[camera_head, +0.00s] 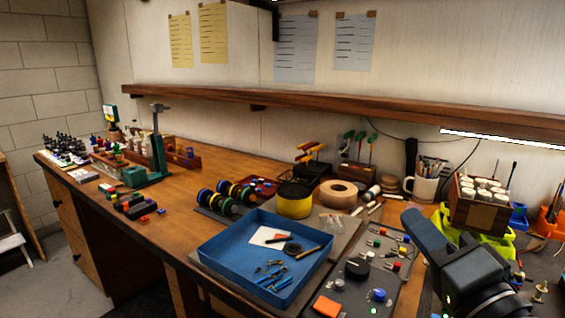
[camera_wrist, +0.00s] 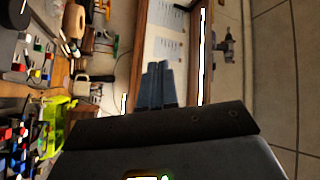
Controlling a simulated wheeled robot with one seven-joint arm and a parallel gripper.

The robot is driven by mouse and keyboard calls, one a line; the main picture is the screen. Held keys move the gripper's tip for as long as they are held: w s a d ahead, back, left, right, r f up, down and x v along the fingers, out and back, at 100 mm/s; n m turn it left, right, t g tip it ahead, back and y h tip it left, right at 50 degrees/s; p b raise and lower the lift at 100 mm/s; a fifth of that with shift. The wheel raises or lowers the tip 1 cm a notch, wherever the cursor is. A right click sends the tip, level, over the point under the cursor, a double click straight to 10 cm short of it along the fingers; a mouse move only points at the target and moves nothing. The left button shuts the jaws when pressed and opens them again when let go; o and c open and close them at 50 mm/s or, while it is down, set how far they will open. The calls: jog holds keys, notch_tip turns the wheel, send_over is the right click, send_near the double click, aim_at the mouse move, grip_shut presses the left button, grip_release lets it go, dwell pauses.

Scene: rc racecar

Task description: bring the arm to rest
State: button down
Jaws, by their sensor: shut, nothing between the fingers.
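My gripper (camera_wrist: 158,84) shows in the wrist view as two blue-grey fingers side by side, shut with nothing between them. They point toward the wall and shelf, and that view lies turned on its side. In the head view my dark blue-grey arm (camera_head: 468,268) rises at the lower right, in front of the bench's right end. It hides part of the bench there. No object is held.
A wooden shelf (camera_head: 330,108) runs above. Floor (camera_head: 50,282) shows at left.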

jog(key=s+a+f+g+h, duration=0.1)
jog(key=s+f+g+h, duration=0.35)
jog(key=s+f, duration=1.4)
jog(key=s+d+n, duration=0.2)
jog(key=s+n, duration=0.3)
jog(key=s, duration=0.4)
jog(key=s+d+n, duration=0.2)
jog(key=s+n, duration=0.2)
jog(key=s, duration=0.5)
jog(key=shift+s+d+n, duration=0.15)
jog(key=shift+s+n, duration=0.15)
jog(key=shift+n, duration=0.1)
